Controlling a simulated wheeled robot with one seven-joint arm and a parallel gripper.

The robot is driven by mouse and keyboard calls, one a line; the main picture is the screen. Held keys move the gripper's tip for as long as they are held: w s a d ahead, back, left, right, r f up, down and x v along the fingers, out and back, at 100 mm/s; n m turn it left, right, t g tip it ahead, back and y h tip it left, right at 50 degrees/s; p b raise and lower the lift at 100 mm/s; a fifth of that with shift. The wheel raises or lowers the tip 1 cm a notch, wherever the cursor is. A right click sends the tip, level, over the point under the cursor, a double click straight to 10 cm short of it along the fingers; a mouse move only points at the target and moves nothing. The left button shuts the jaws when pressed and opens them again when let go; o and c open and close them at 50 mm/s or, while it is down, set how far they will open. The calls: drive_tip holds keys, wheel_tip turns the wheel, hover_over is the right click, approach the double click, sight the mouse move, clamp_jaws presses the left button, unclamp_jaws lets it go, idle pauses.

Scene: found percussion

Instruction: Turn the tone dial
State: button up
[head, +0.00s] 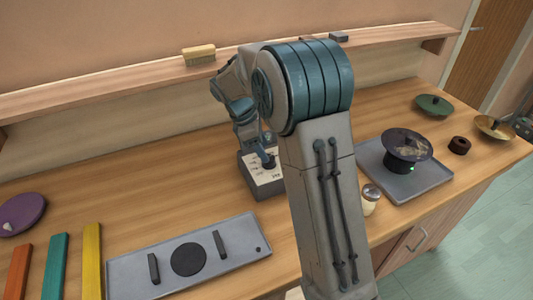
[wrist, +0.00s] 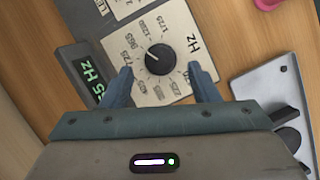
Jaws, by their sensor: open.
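The tone dial (wrist: 160,57) is a round black knob with a white pointer line, on a pale plate marked with numbers and "Hz". It sits on a grey box (head: 264,190) that stands on the bench behind my arm. A green "Hz" display (wrist: 90,75) is beside the plate in the wrist view. My gripper (wrist: 161,75) is open, with one blue finger on each side of the dial. I cannot tell whether the fingers touch it. In the head view my arm hides part of the box and the dial is hard to make out.
A grey tray (head: 130,272) with a black disc and two bars lies front left. Yellow (head: 92,262), teal and orange bars lie beside it. A second tray (head: 395,189) holds a dark pot (head: 406,150) at right. A small jar (head: 370,199) stands close to my arm.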

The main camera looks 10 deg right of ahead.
drive_tip(key=shift+x, duration=1.8)
drive_tip(key=c, duration=1)
drive_tip(key=shift+o, duration=0.2)
drive_tip(key=shift+m+p, duration=0.3)
drive_tip(key=shift+m, duration=0.1)
drive_tip(key=m+g+p, duration=0.1)
drive_tip(key=m, duration=0.1)
drive_tip(key=shift+w+m, duration=0.15)
drive_tip(key=shift+m, duration=0.15)
drive_tip(key=shift+d+m+g+y+p, duration=0.1)
drive_tip(key=shift+m+g+y+p, duration=0.3)
drive_tip(key=shift+m, duration=0.7)
